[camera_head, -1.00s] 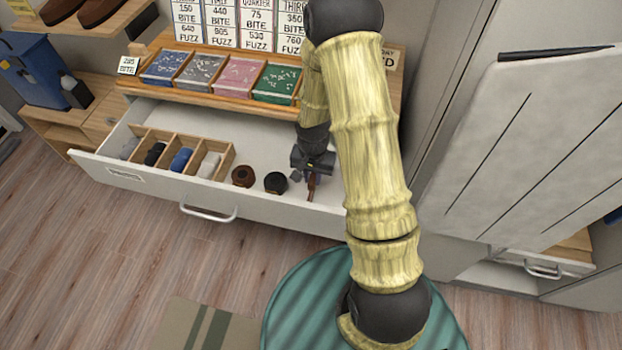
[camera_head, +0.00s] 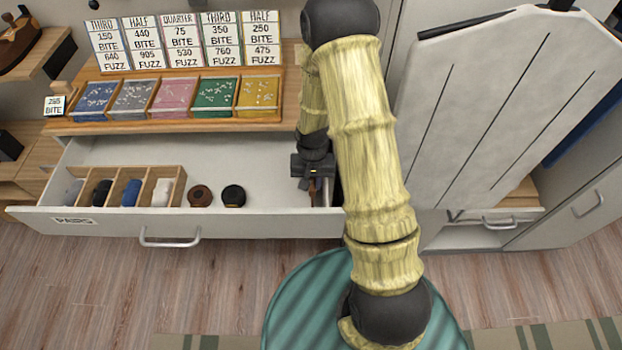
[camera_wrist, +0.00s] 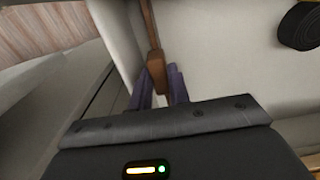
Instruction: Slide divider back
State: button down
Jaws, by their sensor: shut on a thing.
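The long white drawer (camera_head: 255,222) is pulled open below the shelf. My gripper (camera_head: 313,185) reaches down into its right part. In the wrist view, the two purple fingers of my gripper (camera_wrist: 160,88) are closed about a narrow brown wooden piece (camera_wrist: 155,64), which looks like the divider. Its strip runs up and away from the fingers near the drawer's wall. In the head view only a small brown bit of the divider (camera_head: 312,190) shows under my gripper. My arm hides the drawer's right end.
A wooden organizer (camera_head: 178,188) with rolled socks stands in the drawer's left part. A brown roll (camera_head: 200,196) and a black roll (camera_head: 233,196) lie right of it. Drawer floor between the black roll and my gripper is clear. Shallow coloured trays (camera_head: 215,97) line the shelf above.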

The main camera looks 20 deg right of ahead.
jog(key=shift+d, duration=0.15)
jog(key=c, duration=1.3)
grip_release()
